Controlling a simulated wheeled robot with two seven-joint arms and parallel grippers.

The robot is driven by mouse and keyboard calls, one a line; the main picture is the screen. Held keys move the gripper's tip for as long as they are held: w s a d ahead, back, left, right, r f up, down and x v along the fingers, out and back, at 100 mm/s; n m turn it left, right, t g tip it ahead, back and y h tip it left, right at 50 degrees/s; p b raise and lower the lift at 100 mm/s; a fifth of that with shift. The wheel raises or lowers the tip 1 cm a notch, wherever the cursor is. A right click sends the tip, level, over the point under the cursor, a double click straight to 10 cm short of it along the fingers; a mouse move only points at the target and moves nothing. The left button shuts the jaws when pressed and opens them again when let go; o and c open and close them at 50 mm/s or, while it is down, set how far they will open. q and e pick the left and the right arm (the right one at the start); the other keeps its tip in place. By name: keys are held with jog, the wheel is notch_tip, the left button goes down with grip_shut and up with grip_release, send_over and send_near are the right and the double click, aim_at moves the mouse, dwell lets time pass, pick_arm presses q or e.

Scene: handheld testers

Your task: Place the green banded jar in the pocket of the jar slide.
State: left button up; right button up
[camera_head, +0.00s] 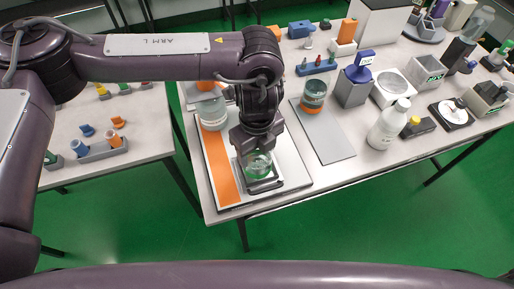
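The green banded jar (258,165), clear with a greenish tint, is at the lower part of the jar slide (291,165), a pale board with an orange strip along its left side. My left gripper (258,154) comes down from above with its fingers on either side of the jar and looks shut on it. The fingers hide the jar's upper part. The dark-framed pocket (265,186) is directly below and around the jar's base; I cannot tell whether the base touches its floor. My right gripper is not in view.
Another clear jar (212,114) stands at the slide's upper left. A jar with an orange band (313,92) stands on a grey plate (326,137) to the right. A white bottle (389,125) and several devices fill the right side. A second table (145,130) is at left.

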pick_arm(q)
jog(key=shift+f, duration=0.15)
jog(key=o, duration=1.1)
jog(key=shift+o, duration=0.2)
jog(key=shift+r, duration=0.55)
notch_tip(320, 180, up, 11)
jog(key=shift+r, duration=0.2)
